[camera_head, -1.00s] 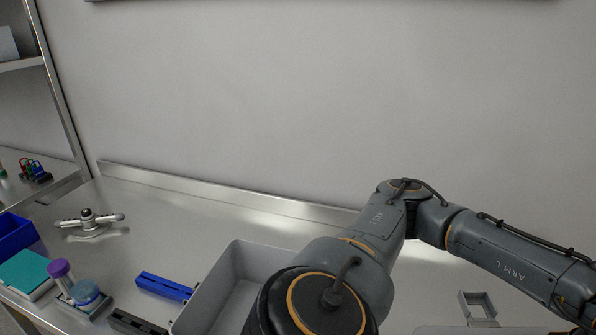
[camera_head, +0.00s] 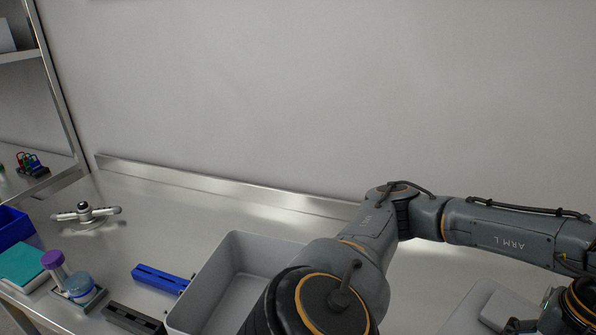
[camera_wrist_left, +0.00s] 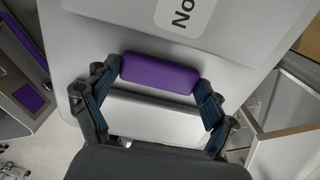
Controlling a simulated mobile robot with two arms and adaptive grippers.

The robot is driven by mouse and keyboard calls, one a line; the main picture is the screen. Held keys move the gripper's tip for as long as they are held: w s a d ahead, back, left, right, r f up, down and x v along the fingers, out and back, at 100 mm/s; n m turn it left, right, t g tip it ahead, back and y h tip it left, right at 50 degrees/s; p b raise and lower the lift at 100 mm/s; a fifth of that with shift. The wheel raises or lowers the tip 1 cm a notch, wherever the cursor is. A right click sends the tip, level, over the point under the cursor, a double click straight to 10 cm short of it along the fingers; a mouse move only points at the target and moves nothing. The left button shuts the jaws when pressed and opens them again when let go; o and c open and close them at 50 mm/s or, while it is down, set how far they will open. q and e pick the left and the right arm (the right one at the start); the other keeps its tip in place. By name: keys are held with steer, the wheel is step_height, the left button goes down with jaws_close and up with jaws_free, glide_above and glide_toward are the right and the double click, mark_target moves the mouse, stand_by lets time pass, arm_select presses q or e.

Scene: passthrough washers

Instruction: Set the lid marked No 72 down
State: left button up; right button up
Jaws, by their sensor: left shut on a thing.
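My left gripper (camera_wrist_left: 158,88) is shut on the purple handle (camera_wrist_left: 160,74) of a grey lid (camera_wrist_left: 110,32) in the left wrist view. The lid carries a white label (camera_wrist_left: 184,14) on which only "No" is readable; the number is cut off by the frame edge. In the head view, the lid (camera_head: 466,312) shows at the lower right, partly cut off. My left gripper (camera_head: 522,326) is partly visible there at the bottom edge. I cannot tell whether the lid touches anything below. My right gripper is not in view.
A grey open bin (camera_head: 212,287) stands on the steel bench (camera_head: 190,222). Left of it are a blue block (camera_head: 160,278), a dark block (camera_head: 132,318), a holder with capped containers (camera_head: 79,284), a teal box (camera_head: 20,263) and a silver three-armed fitting (camera_head: 86,214).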

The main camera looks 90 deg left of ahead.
arm_select(q)
steer(key=n, duration=0.5)
steer(key=shift+a+r, duration=0.15)
steer(key=shift+a, duration=0.25)
steer(key=shift+a+n, duration=0.1)
steer(key=shift+n, duration=0.7)
steer(key=shift+w, duration=0.1)
